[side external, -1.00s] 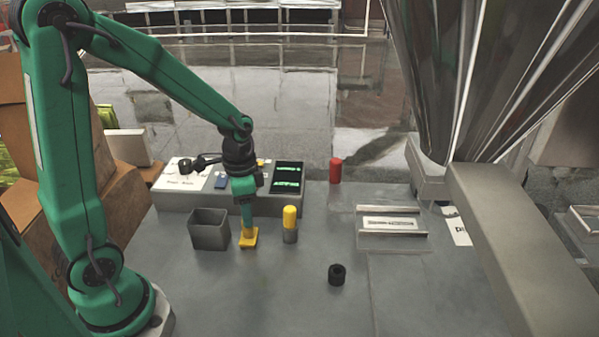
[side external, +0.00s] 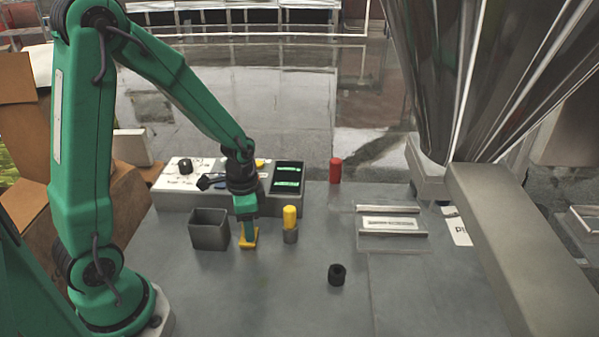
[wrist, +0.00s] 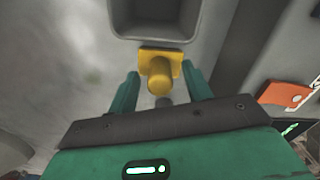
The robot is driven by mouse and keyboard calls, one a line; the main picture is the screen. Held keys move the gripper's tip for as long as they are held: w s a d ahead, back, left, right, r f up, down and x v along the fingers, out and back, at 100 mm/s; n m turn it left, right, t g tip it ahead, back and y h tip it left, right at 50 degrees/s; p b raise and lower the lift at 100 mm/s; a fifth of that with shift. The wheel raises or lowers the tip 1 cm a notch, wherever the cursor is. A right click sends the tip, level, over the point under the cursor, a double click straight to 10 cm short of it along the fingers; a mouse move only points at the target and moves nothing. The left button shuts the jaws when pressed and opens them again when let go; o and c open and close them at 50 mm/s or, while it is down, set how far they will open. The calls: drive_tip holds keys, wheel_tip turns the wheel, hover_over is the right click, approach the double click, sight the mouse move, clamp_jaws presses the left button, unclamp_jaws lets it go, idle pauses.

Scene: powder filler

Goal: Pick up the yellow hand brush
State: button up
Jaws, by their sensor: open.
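The yellow hand brush (side external: 249,242) stands upright on the grey table, its flat base down, just right of the grey bin. In the wrist view its round handle (wrist: 160,76) points up toward the camera from the rectangular base. My gripper (side external: 249,224) is directly above and around the brush in the side view. In the wrist view my gripper's green fingers (wrist: 162,85) are open, one on each side of the handle, with a visible gap on both sides. In the side view the fingers hide most of the handle.
A grey open bin (side external: 209,230) is close left of the brush. A yellow-topped grey cylinder (side external: 290,225) stands close right. A control panel (side external: 232,202) is behind. A black ring (side external: 337,274) lies front right, with a red cylinder (side external: 335,170) farther back. The front table is clear.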

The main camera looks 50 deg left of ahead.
clamp_jaws()
drive_tip(key=shift+r, duration=0.15)
drive_tip(key=shift+r, duration=1.1)
wheel_tip(320, 180, up, 2)
drive_tip(key=shift+d, duration=0.1)
drive_tip(key=s+d+r, duration=0.4)
drive_tip(key=d+r, duration=0.2)
drive_tip(key=d, duration=0.4)
drive_tip(key=shift+s+d+r, duration=0.25)
drive_tip(key=shift+s+r, duration=0.05)
